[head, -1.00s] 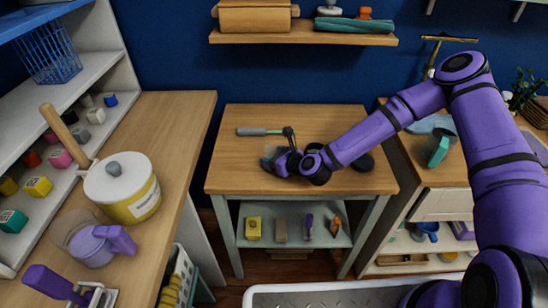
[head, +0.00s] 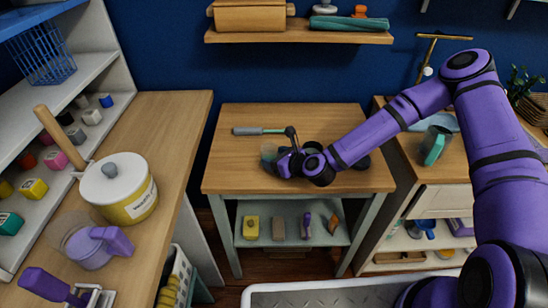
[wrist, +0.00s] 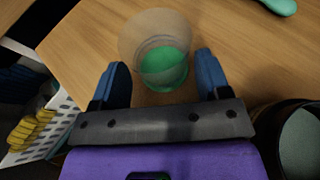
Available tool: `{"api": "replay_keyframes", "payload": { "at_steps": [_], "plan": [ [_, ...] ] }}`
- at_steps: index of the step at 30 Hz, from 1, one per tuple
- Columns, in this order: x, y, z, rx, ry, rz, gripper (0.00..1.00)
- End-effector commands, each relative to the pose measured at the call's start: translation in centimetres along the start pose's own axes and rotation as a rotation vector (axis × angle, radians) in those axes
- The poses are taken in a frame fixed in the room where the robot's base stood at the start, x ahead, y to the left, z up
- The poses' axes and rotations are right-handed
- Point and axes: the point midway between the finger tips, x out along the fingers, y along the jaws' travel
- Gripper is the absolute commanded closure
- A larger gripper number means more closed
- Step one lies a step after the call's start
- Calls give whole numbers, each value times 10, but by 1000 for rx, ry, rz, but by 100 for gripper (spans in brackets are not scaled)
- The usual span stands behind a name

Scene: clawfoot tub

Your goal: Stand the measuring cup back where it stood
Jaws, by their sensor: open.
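The clear cup with a green bottom, which I take as the measuring cup (head: 267,151), stands on the small wooden table, near its left-middle part. In the wrist view the cup (wrist: 155,42) looks upright, its wide clear rim at the top and the green part below. My gripper (wrist: 162,64) is open, with one blue finger on each side of the cup's lower part and a visible gap to each. In the head view my gripper (head: 279,163) is low over the table, just right of the cup, hiding part of it.
A tool with a teal handle (head: 247,131) lies behind the cup. A dark round container (wrist: 298,140) is close on the right in the wrist view. The table (head: 225,178) is bare at its front left. A purple-handled jug (head: 88,248) stands on the left counter.

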Motion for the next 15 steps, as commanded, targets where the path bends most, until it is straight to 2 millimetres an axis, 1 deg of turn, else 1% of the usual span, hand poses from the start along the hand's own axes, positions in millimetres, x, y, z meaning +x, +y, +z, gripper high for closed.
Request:
{"api": "replay_keyframes", "payload": {
  "at_steps": [15],
  "plan": [
    [-16, 0, 0, 1, 0, 0, 30]
  ]
}}
